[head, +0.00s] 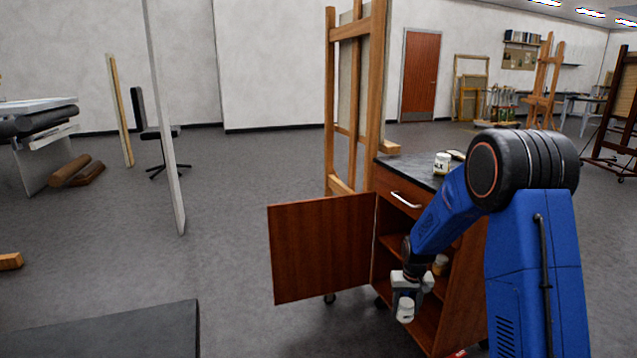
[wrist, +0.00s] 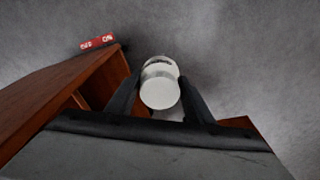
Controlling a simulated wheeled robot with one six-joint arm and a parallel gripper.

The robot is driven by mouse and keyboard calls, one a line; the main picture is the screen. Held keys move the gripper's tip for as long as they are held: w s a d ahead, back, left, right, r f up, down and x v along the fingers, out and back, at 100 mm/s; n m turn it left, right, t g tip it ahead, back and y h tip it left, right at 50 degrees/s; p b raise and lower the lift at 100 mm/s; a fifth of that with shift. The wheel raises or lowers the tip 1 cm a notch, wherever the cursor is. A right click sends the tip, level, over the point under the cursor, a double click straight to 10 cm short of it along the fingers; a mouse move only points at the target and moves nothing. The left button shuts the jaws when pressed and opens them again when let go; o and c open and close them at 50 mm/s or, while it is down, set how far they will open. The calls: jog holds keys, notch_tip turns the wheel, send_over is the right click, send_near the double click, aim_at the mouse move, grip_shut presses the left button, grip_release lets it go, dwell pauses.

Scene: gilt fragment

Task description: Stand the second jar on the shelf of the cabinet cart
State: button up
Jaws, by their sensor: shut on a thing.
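The cabinet cart (head: 388,185) has a dark top, a drawer with a pale handle and an open lower compartment. My gripper (head: 406,296) is low in front of the compartment, shut on a white-lidded jar (head: 405,311). In the wrist view the jar (wrist: 160,92) sits between the two dark fingers, with grey floor beyond it. Another jar (head: 440,265) stands inside the compartment on the shelf, partly hidden by my arm. A third jar (head: 442,163), with a dark label, stands on the cart top. Much of the shelf (head: 393,243) is hidden behind my arm.
The cart's wooden door (head: 320,247) is swung open to the left. A wooden easel (head: 357,90) stands behind the cart. A red labelled thing (wrist: 97,42) shows beside the cart in the wrist view.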

jog(key=shift+w+a+f+n, duration=0.15)
jog(key=shift+f+n, duration=0.05)
jog(key=shift+f, duration=0.3)
jog(key=shift+w+a+f+n, duration=0.1)
jog(key=shift+f+n, duration=0.1)
jog(key=shift+f, duration=0.25)
jog(key=s+f, duration=0.3)
jog(key=f, duration=1.2)
jog(key=shift+s, duration=0.15)
